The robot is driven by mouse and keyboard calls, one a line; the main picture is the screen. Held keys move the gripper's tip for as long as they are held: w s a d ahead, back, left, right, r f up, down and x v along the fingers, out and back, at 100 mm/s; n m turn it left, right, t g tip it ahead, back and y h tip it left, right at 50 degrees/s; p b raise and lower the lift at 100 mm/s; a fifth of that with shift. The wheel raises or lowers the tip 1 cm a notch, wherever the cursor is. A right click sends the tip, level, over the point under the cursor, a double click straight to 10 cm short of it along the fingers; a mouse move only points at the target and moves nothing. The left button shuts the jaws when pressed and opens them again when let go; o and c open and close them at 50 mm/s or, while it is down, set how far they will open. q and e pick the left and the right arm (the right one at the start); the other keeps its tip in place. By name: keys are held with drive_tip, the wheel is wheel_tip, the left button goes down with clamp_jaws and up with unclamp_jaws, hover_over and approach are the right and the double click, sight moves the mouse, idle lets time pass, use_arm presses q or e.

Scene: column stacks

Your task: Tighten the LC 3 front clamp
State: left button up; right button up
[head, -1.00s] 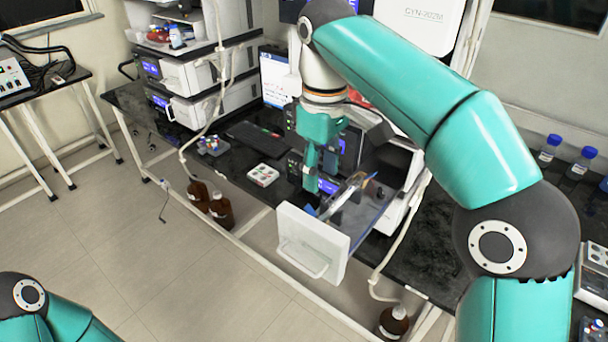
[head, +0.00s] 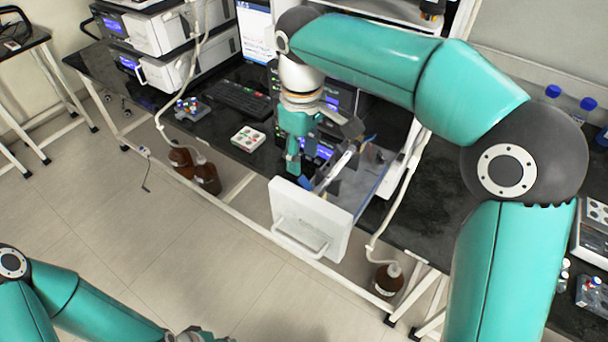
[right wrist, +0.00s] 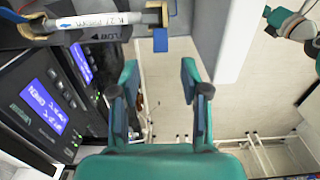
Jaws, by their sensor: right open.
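The opened drawer with a white front (head: 310,220) stands out from an instrument on the bench. A white labelled column (head: 340,165) lies in it and also shows in the right wrist view (right wrist: 100,21). The front clamp (right wrist: 164,14) is around the column's near end, with a blue tab (right wrist: 160,40) hanging below; the tab also shows in the head view (head: 305,183). My right gripper (head: 294,172) is beside the drawer, left of the column. In the right wrist view its fingers (right wrist: 156,88) are apart and empty, below the tab. My left gripper (head: 203,335) barely shows at the bottom edge.
Instruments with lit screens (right wrist: 42,100) stand close on the left in the right wrist view. A keyboard (head: 240,98) and a small white tray (head: 248,138) are on the black bench. Brown bottles (head: 389,279) stand below it. The floor before the drawer is clear.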

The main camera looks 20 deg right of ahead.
sight(302, 177)
wheel_tip(302, 177, down, 6)
drive_tip(key=shift+w+r, duration=0.1)
drive_tip(key=shift+r, duration=0.1)
drive_tip(key=shift+f, duration=0.3)
